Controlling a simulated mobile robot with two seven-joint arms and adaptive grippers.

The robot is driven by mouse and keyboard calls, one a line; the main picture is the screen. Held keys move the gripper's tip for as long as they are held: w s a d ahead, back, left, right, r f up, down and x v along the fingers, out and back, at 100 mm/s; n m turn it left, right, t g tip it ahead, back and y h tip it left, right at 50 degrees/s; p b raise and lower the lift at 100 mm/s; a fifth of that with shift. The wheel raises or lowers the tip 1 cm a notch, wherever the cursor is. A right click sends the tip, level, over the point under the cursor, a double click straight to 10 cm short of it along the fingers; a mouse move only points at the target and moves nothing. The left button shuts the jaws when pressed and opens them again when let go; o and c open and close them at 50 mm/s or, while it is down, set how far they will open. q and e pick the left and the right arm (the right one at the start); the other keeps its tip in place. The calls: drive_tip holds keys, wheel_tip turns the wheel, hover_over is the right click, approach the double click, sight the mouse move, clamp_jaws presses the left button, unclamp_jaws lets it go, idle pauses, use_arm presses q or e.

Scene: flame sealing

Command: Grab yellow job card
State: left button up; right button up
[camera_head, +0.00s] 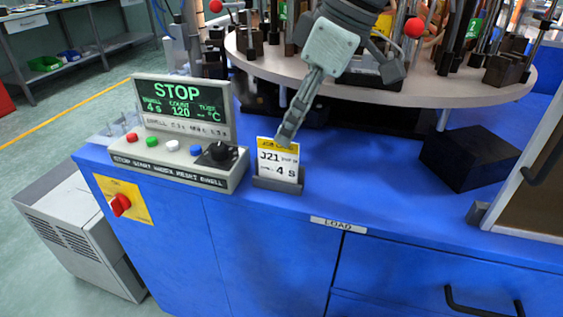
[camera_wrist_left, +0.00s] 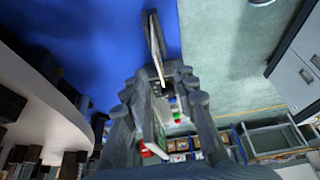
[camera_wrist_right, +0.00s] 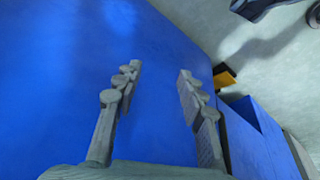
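The yellow job card (camera_head: 278,160) has a yellow top strip and a white face reading J21 and 4 S. It stands upright in a dark holder (camera_head: 278,184) on the blue bench top. My left gripper (camera_head: 285,142) reaches down from above to the card's top edge. In the left wrist view its fingertips (camera_wrist_left: 158,78) come close together on both sides of the thin card (camera_wrist_left: 154,40), seen edge-on, and appear shut on it. My right gripper (camera_wrist_right: 160,72) shows only in its wrist view, open and empty above a blue surface.
A control box (camera_head: 185,135) with a STOP display, buttons and a knob stands just left of the card. A round table (camera_head: 400,88) with fixtures is behind. A black block (camera_head: 470,158) sits at the right. The bench between card and block is clear.

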sight(281, 146)
use_arm(q)
drive_tip(key=x, duration=0.5)
drive_tip(key=shift+w+f, duration=0.1)
drive_tip(key=shift+f, duration=0.1)
drive_tip(key=shift+d, duration=0.1)
drive_tip(key=shift+c, duration=0.4)
clamp_jaws()
